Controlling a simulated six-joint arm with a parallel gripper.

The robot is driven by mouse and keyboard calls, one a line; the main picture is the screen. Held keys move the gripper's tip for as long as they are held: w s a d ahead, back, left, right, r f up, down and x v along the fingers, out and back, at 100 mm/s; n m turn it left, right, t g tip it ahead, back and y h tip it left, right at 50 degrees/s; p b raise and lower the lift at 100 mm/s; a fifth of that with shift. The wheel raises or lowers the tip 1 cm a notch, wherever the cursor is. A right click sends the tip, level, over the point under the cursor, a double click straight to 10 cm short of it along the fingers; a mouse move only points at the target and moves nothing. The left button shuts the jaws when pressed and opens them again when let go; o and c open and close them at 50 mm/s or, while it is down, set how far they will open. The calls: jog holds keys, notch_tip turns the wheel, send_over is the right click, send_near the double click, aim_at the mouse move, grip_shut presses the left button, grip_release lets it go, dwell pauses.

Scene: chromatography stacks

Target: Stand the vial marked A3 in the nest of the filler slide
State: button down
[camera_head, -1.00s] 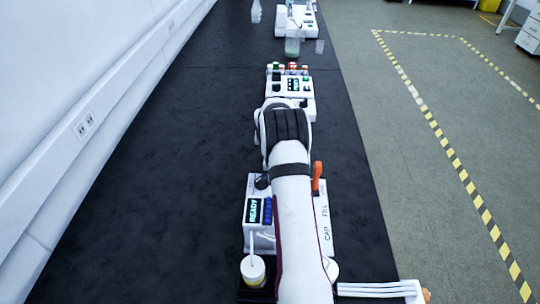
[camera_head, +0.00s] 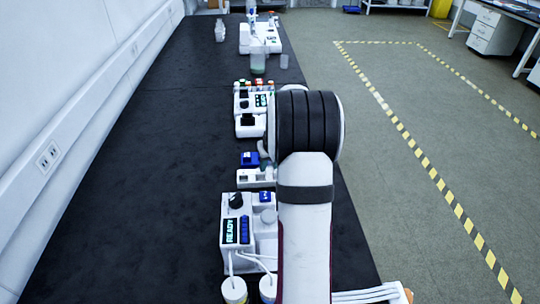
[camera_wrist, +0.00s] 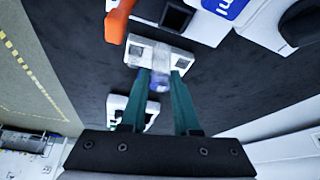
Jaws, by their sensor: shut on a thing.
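My gripper (camera_wrist: 160,77) shows in the wrist view with its two teal fingers close together on a small clear vial (camera_wrist: 158,84) with a blue part. I cannot read any mark on the vial. Just beyond the fingertips lies a white block (camera_wrist: 177,57) with openings; whether the vial touches it I cannot tell. In the head view my arm hides the gripper. The white filler station (camera_head: 229,258) with the READY display stands in front, partly covered by my arm. I cannot make out the slide's nest for certain.
An orange lever (camera_wrist: 117,22) and a white unit with a blue label (camera_wrist: 228,6) lie close to the fingers. Two white containers with tubes, including the left one (camera_head: 233,291), stand at the near edge. The dark bench (camera_head: 130,190) is clear on the left.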

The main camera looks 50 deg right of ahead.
jog(key=shift+n+y, duration=0.3)
jog(key=shift+n, duration=0.5)
jog(key=shift+s+a+f, duration=0.1)
jog(key=shift+a+f, duration=0.3)
jog(key=shift+f, duration=0.4)
jog(key=shift+s+a+f, duration=0.1)
jog(key=shift+a+f, duration=0.3)
jog(key=shift+f, duration=0.45)
jog(key=shift+a+f, duration=0.4)
jog(key=shift+f, duration=0.4)
jog(key=shift+f, duration=1.4)
jog(key=c, duration=0.6)
grip_release()
jog(key=shift+o, duration=0.2)
jog(key=shift+r, duration=0.1)
